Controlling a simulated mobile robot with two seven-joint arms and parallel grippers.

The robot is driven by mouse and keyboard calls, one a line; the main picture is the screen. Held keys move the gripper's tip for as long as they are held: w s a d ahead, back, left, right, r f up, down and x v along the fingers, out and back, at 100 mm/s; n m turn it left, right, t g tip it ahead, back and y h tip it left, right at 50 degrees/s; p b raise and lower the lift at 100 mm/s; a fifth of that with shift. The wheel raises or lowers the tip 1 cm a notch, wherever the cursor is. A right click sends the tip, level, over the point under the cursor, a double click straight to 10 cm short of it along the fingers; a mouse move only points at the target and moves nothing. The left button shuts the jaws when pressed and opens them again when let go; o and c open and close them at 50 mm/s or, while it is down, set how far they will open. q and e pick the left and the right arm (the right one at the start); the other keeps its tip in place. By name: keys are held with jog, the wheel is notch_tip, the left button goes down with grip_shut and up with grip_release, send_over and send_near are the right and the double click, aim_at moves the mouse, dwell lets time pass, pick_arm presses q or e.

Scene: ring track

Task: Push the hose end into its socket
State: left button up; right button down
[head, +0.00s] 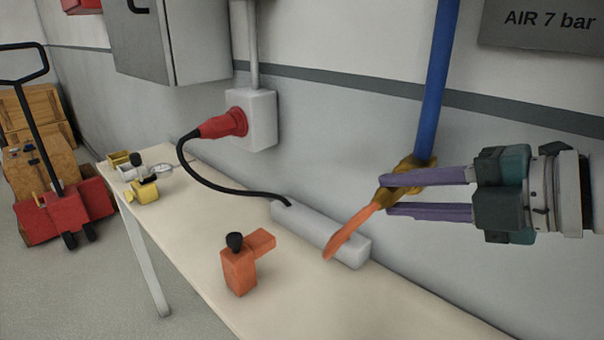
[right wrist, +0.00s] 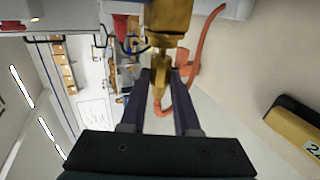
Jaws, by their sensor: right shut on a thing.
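A blue pipe (head: 437,85) comes down the wall to a brass fitting (head: 412,167) at its lower end, the socket. My right gripper (head: 385,195) comes in from the right, its purple fingers shut on the brass hose end (head: 383,195) just below and left of the socket. The orange hose (head: 350,232) hangs down to the left from it. In the right wrist view, the hose end (right wrist: 159,82) lies between the fingers, in line with the thicker brass socket (right wrist: 170,15). They look touching or nearly so; I cannot tell how deep it sits. My left gripper is not in view.
On the bench (head: 205,215) are an orange block with a black knob (head: 240,268), a grey power strip (head: 320,232) and yellow parts (head: 143,190). A black cable runs to a red plug (head: 225,123). A pallet truck (head: 65,210) stands far left. The bench front is mostly clear.

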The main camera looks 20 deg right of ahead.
jog(key=shift+w+d, duration=0.2)
jog(key=shift+d, duration=0.35)
jog(key=c, duration=0.6)
grip_release()
jog(key=shift+o, duration=0.2)
